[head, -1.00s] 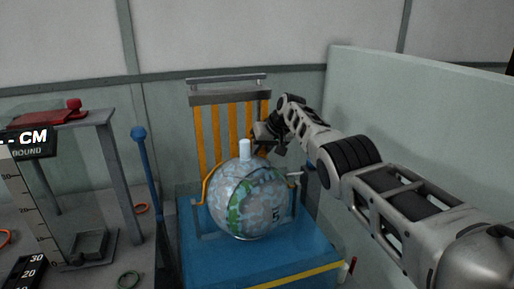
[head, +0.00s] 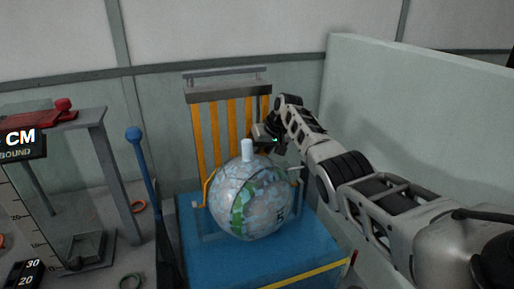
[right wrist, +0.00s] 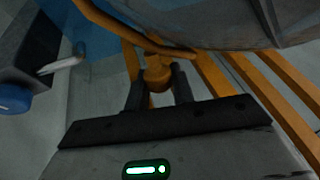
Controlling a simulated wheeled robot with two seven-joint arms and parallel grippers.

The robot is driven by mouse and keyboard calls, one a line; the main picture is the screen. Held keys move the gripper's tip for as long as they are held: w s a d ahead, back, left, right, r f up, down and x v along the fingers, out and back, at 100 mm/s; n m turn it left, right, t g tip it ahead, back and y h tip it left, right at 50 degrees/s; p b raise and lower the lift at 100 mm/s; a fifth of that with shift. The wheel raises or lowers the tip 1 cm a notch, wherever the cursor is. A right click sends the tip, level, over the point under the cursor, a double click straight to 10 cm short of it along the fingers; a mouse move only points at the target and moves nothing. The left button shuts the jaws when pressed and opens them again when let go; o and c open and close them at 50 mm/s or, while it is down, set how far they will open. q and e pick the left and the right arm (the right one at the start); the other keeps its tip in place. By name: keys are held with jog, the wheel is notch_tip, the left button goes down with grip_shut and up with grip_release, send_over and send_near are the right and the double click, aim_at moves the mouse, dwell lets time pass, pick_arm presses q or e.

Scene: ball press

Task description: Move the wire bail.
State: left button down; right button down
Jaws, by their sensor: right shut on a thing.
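A large mottled ball (head: 228,205), blue-grey with a green band and a white stub on top, sits on the blue bench. The wire bail (head: 207,187) is an orange-yellow wire; part of it shows at the ball's left side in the head view. In the right wrist view the bail (right wrist: 103,24) curves along the ball's edge, with a yellow knob (right wrist: 157,74) on it. My right gripper (right wrist: 159,88) is shut on this knob. In the head view my right gripper (head: 268,134) is behind the ball's upper right. My left gripper is not in view.
The blue bench (head: 218,256) has an upright rack of orange slats (head: 228,125) behind the ball. A blue-knobbed lever (head: 136,135) and a measuring stand (head: 117,175) are at the left. A pale wall panel (head: 420,105) closes off the right.

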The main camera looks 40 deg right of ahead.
dwell(0.4)
jog(key=c, duration=1.2)
grip_release()
jog(key=shift+w+f, duration=0.1)
jog(key=v, duration=1.6)
